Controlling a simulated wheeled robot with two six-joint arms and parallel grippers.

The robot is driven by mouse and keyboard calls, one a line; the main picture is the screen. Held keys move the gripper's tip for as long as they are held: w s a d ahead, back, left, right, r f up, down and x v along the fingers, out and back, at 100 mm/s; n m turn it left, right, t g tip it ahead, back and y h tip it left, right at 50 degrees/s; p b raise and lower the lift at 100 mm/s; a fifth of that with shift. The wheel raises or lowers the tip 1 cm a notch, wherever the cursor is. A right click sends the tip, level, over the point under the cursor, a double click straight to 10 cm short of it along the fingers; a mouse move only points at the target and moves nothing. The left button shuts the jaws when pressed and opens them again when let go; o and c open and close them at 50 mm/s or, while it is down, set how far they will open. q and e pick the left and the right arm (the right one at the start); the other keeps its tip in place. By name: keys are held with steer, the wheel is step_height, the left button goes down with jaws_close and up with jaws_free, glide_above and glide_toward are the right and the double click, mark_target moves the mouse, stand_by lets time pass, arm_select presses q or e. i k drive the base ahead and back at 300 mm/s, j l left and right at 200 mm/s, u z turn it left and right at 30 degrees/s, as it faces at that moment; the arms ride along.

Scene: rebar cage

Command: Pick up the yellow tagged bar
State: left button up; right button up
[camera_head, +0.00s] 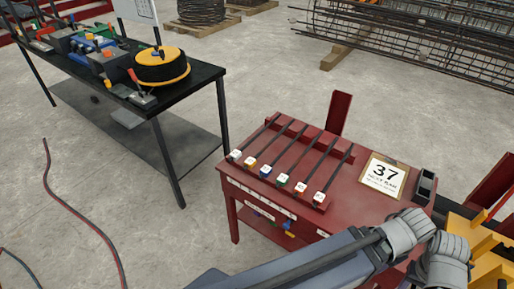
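Several dark bars lie side by side across a red table, each with a coloured tag block at its near end. The yellow tagged bar (270,142) is second from the left, its yellow tag (250,162) between a white tag (235,155) and a blue tag (266,170). Green, orange and another white tag follow to the right. The yellow tagged bar lies on the rack and nothing holds it. One of my arms crosses the bottom right of the view, in front of the table. Neither gripper's fingertips can be seen.
A black workbench (185,92) with tools and a yellow-black reel (160,67) is at left. A red hose (75,215) lies on the floor. Rebar mesh (420,35) is behind.

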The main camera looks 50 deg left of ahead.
mark_target(250, 162)
steer(key=u, duration=1.65)
steer(key=z, duration=2.7)
steer(key=u, duration=2.7)
